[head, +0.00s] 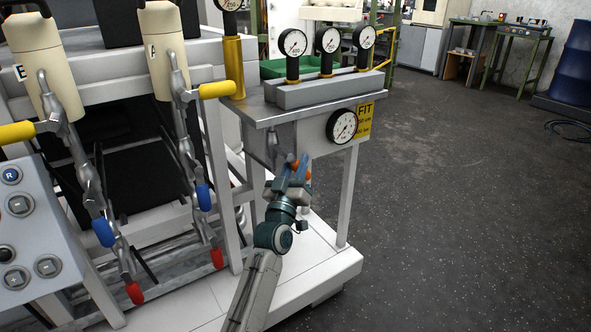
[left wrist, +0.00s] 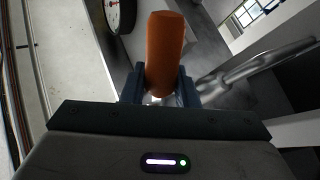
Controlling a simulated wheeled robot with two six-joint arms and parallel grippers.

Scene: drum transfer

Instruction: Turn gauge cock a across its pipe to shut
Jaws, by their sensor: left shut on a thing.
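An orange handle (left wrist: 165,50), apparently that of gauge cock a, stands between the fingers of my left gripper (left wrist: 160,88) in the left wrist view. The fingers are shut on its lower part and its top sticks out beyond them. A shiny metal pipe (left wrist: 262,62) runs off to the right beside it. In the head view my left gripper (head: 298,168) is under the gauge bench, with bits of orange (head: 291,160) showing around the fingers. The cock's body is mostly hidden, so I cannot tell the handle's angle to its pipe. My right gripper is not in view.
A round dial gauge (head: 342,126) and a yellow FIT sign (head: 364,120) hang just above my gripper. The metal bench top (head: 262,108) overhangs it. A white bench leg (head: 347,195) stands to the right. Pipes with blue levers (head: 203,197) and red levers (head: 217,258) are left. Open floor lies right.

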